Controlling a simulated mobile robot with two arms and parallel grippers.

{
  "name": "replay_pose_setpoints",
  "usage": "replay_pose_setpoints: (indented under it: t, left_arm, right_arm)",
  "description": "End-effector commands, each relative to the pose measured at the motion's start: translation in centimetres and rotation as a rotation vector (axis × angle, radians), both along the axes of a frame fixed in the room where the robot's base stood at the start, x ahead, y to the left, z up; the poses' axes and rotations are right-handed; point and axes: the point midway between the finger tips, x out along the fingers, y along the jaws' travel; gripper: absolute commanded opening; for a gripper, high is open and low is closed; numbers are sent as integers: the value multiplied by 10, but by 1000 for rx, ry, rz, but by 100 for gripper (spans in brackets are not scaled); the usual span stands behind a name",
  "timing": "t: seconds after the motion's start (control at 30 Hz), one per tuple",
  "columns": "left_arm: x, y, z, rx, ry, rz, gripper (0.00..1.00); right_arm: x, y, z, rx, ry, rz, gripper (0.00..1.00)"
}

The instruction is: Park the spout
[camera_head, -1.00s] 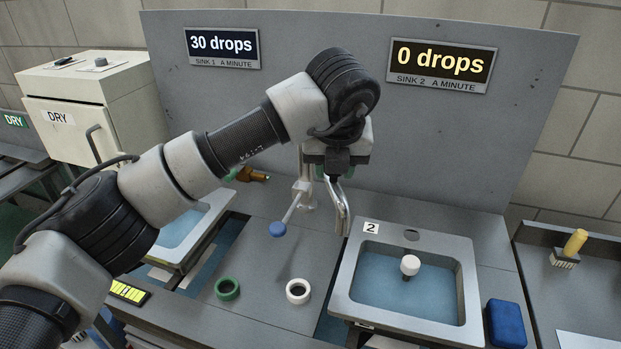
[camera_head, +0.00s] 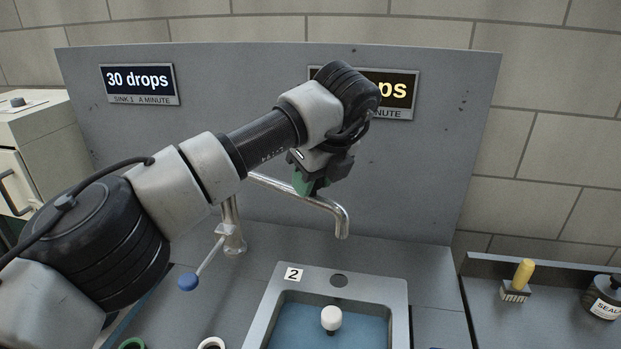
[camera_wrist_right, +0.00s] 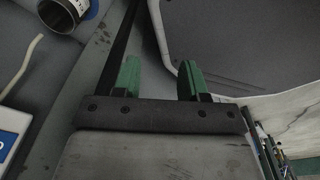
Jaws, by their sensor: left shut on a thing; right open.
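The metal spout (camera_head: 275,184) reaches right from its upright post (camera_head: 232,228), and its downturned tip (camera_head: 342,225) hangs above the deck behind sink 2, roughly in line with the hole in that sink's back rim. My left gripper (camera_head: 308,184) is shut on the spout's horizontal part; one green finger shows, and the wrist hides the rest. A lever with a blue knob (camera_head: 188,281) slants down-left from the post. Sink 2 (camera_head: 398,300) holds blue water and a white-topped plug (camera_head: 331,318). My right gripper (camera_wrist_right: 160,80) is open and empty in the right wrist view.
The sink 1 sign (camera_head: 139,84) reads 30 drops; my left wrist partly covers the sink 2 sign (camera_head: 392,92). A grey back panel (camera_head: 440,150) stands close behind the spout.

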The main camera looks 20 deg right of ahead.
Motion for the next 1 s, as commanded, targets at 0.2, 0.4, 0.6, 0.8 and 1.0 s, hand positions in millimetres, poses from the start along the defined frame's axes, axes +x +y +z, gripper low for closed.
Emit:
replay_pose_setpoints:
  t: [0.2,0.4,0.6,0.8,1.0]
  left_arm:
    - [2,-1,1,-3,0,16,0]
    - [2,0,1,-3,0,17,0]
    - [2,0,1,-2,-1,16,55]
    - [2,0,0,-1,0,16,60]
    - [0,-2,8,-1,-2,14,60]
  right_arm:
    - [0,-3,1,-3,0,2,43]
    - [-1,-6,1,-8,0,2,43]
    - [-1,-8,1,-10,1,3,43]
    - [-1,-8,1,-11,2,2,43]
    - [-1,-9,5,-11,2,1,43]
